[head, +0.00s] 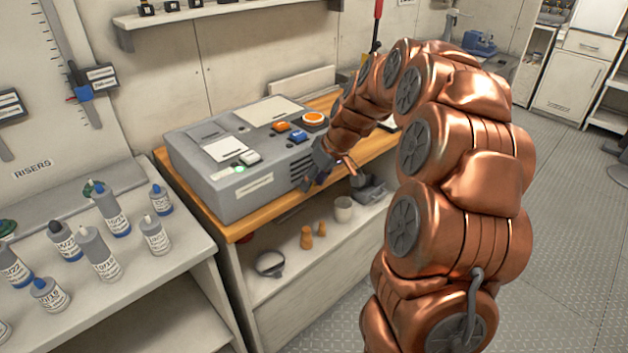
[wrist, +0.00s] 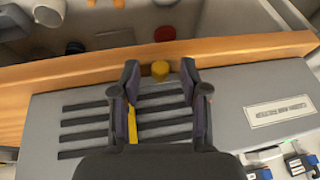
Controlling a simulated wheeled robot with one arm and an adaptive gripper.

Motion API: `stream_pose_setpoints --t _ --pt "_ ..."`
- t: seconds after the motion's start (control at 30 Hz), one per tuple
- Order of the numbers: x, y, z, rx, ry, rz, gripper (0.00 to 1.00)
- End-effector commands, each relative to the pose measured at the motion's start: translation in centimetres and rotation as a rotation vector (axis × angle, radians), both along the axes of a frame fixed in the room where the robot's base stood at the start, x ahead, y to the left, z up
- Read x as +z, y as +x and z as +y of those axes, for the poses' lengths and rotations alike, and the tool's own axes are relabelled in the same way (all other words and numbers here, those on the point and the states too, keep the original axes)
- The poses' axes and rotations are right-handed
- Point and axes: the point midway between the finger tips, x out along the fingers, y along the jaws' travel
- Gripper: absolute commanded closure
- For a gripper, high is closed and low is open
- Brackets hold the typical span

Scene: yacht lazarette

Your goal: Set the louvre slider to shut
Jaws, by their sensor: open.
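The grey box (head: 235,196) sits on a wooden bench top, with dark louvre slots (head: 301,170) on its face near my gripper (head: 322,166). In the wrist view the slots (wrist: 84,122) run across the grey face. A yellow strip (wrist: 132,124) shows beside the left finger, partly hidden. I cannot tell the slider's setting. The knob is not discernible in the head view.
The box top carries an orange round button (head: 313,118), a blue switch (head: 299,137) and a small green light (head: 239,169). A shelf below holds a white cup (head: 343,209) and small orange items (head: 306,238). Several bottles stand on the left bench. The floor at right is open.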

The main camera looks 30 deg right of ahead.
Motion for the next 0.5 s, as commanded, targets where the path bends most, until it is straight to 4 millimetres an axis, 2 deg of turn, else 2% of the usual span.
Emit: stream_pose_setpoints --t 0.27,0.5 --pt "0.3 -0.1 -0.1 0.000 0.000 -0.001 0.55" --pt "3.3 -1.2 -0.9 0.001 0.000 -0.001 0.55"
